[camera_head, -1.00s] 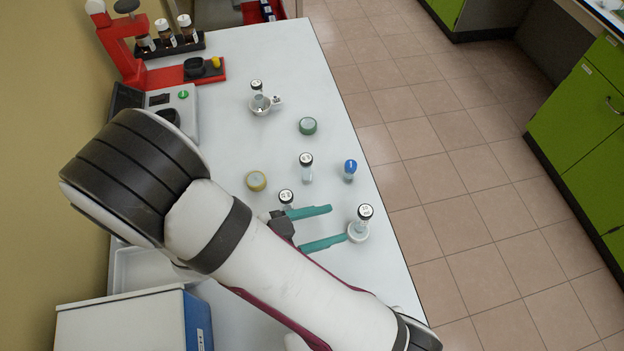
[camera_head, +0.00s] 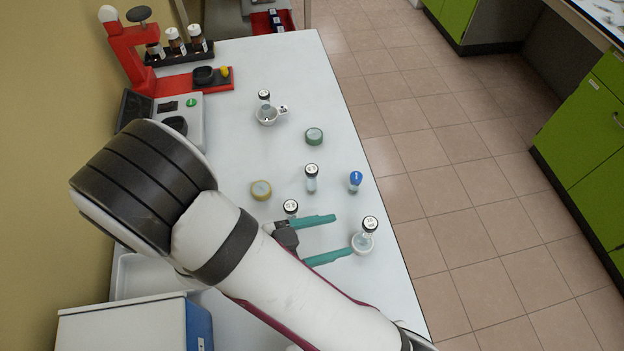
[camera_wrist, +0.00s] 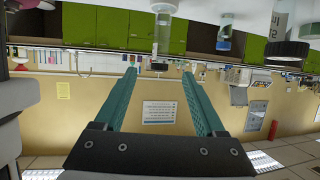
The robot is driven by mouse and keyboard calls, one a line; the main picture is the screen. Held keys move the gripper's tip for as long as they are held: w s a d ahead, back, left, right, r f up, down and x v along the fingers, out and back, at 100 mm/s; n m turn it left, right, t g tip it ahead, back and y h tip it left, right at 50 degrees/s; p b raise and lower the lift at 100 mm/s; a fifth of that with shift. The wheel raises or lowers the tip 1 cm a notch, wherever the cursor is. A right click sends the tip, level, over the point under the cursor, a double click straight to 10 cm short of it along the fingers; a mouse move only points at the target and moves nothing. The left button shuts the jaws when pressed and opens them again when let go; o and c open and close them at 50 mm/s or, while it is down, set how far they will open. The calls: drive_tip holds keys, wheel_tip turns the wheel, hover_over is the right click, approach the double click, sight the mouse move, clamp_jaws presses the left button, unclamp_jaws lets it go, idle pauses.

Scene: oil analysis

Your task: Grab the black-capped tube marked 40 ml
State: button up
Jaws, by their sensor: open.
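Several clear tubes have black caps with white labels, too small to read, so I cannot tell which is 40 ml. In the upside-down wrist view, a dark-capped tube (camera_wrist: 161,40) appears between and beyond the fingertips (camera_wrist: 159,71); a larger black-capped one (camera_wrist: 286,48) is at upper right.
A blue-capped tube (camera_head: 355,181), a green-rimmed round item (camera_head: 314,136) and a yellow-rimmed one (camera_head: 261,190) stand nearby on the white table (camera_head: 225,135). A red stand (camera_head: 130,50) and bottle rack (camera_head: 150,60) are at the back left. The table's right edge is near the tubes.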

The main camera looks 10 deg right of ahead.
drive_tip(key=n+t, duration=0.1)
approach(313, 171)
drive_tip(key=shift+y, duration=0.3)
drive_tip(key=x, duration=1.3)
drive_tip(key=shift+w+d+f, duration=0.15)
drive_tip(key=shift+w+f, duration=0.2)
clamp_jaws()
